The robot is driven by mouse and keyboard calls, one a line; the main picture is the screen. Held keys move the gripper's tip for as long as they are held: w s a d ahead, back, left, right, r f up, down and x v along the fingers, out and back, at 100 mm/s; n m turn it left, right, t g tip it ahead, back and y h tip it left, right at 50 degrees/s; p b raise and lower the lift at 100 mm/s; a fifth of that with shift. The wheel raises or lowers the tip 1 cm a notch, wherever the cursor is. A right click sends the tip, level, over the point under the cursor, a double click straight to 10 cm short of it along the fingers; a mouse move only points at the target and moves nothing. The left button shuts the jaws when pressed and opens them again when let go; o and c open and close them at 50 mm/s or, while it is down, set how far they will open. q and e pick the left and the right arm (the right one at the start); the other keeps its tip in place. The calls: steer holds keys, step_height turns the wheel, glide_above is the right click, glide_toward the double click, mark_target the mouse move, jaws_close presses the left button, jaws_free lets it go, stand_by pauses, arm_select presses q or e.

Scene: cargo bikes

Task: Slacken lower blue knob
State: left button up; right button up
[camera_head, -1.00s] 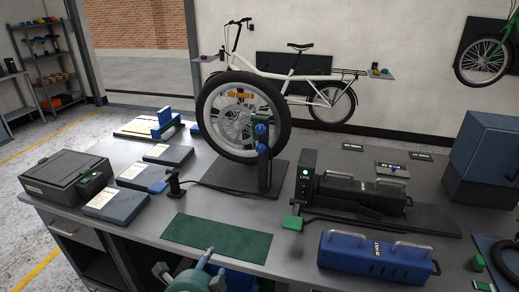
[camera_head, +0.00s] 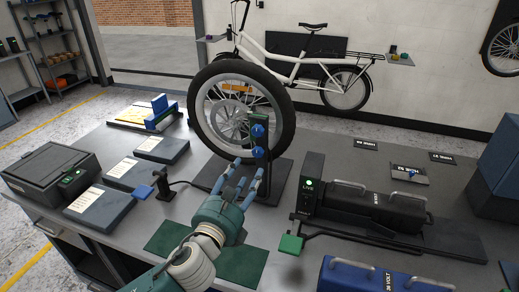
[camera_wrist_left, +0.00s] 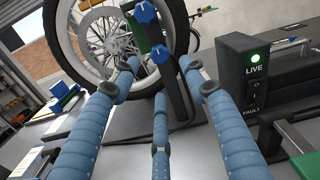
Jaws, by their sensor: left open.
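The lower blue knob (camera_head: 257,152) sits on the dark upright post of the wheel stand, below a second blue knob (camera_head: 257,130). In the left wrist view the lower knob (camera_wrist_left: 161,54) is straight ahead, with the upper knob (camera_wrist_left: 146,13) above it. The wheel (camera_head: 240,112) stands upright behind the post. My left gripper (camera_head: 240,178) is open and empty, its blue fingers spread in front of the post, just below and short of the lower knob. In the left wrist view its fingers (camera_wrist_left: 160,85) reach toward the knob with a gap. My right gripper is not in view.
A black unit with a green LIVE light (camera_head: 309,185) stands right of the post. A green mat (camera_head: 215,256) lies in front. A blue 36 volt case (camera_head: 365,278) is at the front right. Flat boxes (camera_head: 100,205) and a black case (camera_head: 50,166) are at left.

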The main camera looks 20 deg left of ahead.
mark_target(257, 154)
arm_select(q)
steer(key=w, duration=0.4)
steer(key=w+p, duration=0.1)
steer(key=shift+w+d+r, duration=0.1)
steer(key=shift+w+r, duration=0.15)
steer(key=shift+w, duration=0.15)
steer(key=shift+w+d+f, duration=0.1)
steer(key=shift+w+f, duration=0.05)
steer(key=shift+w, duration=1.1)
steer(key=shift+w+p, duration=0.3)
steer(key=shift+w, duration=0.2)
jaws_close()
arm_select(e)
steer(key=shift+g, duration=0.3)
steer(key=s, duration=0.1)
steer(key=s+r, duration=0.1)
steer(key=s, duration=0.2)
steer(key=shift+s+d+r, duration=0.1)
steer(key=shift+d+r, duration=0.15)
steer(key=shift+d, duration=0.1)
